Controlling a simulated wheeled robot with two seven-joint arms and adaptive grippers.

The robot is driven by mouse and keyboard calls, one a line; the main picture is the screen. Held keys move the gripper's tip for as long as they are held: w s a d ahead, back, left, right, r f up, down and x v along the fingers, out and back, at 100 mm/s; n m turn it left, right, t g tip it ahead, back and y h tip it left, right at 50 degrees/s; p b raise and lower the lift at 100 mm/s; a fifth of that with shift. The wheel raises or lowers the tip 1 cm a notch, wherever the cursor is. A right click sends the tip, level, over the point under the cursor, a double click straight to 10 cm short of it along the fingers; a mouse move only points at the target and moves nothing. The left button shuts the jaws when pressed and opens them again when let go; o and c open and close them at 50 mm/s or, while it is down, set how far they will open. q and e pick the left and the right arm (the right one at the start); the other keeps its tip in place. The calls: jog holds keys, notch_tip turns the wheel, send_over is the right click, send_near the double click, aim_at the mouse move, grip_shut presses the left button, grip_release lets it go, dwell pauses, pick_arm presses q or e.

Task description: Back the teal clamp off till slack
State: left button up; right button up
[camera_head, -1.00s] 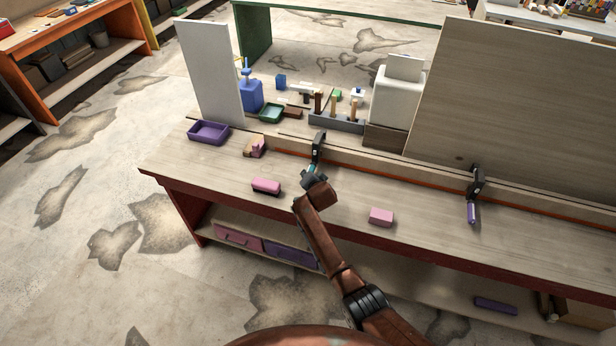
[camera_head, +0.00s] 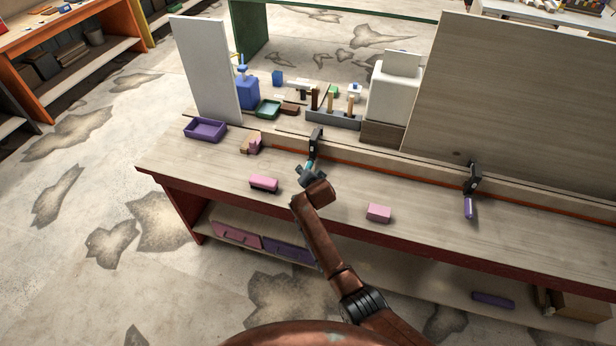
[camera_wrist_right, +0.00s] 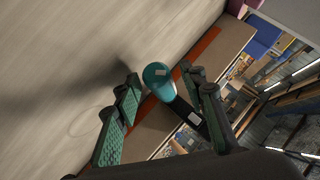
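The teal clamp (camera_head: 316,143) has a dark body and sits on the curved wooden strip along the bench. Its teal handle (camera_head: 309,166) points toward my right gripper (camera_head: 312,176). In the right wrist view the rounded teal handle (camera_wrist_right: 158,80) shows between the tips of my right gripper (camera_wrist_right: 160,88), whose green-padded fingers stand apart on either side of it. I see gaps beside the handle, so the fingers do not look closed on it. Part of the clamp body is hidden by the handle and a finger. My left gripper is not in view.
A second clamp with a purple handle (camera_head: 468,207) sits farther right on the strip. Pink blocks (camera_head: 264,184) and (camera_head: 379,213) lie on the bench front. A purple tray (camera_head: 205,129) is at the left, and a tool rack (camera_head: 333,119) stands behind the strip.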

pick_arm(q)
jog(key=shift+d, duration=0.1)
pick_arm(e)
jog(key=shift+v, duration=3)
jog(key=shift+f, duration=0.1)
jog(key=shift+w+d+f+m+t+y+p, duration=0.2)
jog(key=shift+f+m+t+y+p, duration=0.3)
jog(key=shift+y, duration=0.3)
jog(key=shift+d+f+t+y, duration=0.2)
jog(key=shift+f+t+y, duration=0.15)
jog(key=shift+y, duration=0.15)
jog(key=shift+s+d+f+m+t+y+p, duration=0.15)
jog(key=shift+s+d+m+t+y+p, duration=0.1)
jog(key=shift+d+m+t+y, duration=0.25)
jog(key=shift+s+d+f+m+t+y+p, duration=0.15)
jog(key=shift+d+m+y+p, duration=0.2)
jog(key=shift+m, duration=0.35)
jog(key=shift+b+x, duration=1.1)
jog(key=shift+x, duration=2.8)
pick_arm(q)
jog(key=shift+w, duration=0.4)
pick_arm(e)
jog(key=shift+a+r, duration=0.1)
jog(key=shift+c, duration=0.5)
grip_shut()
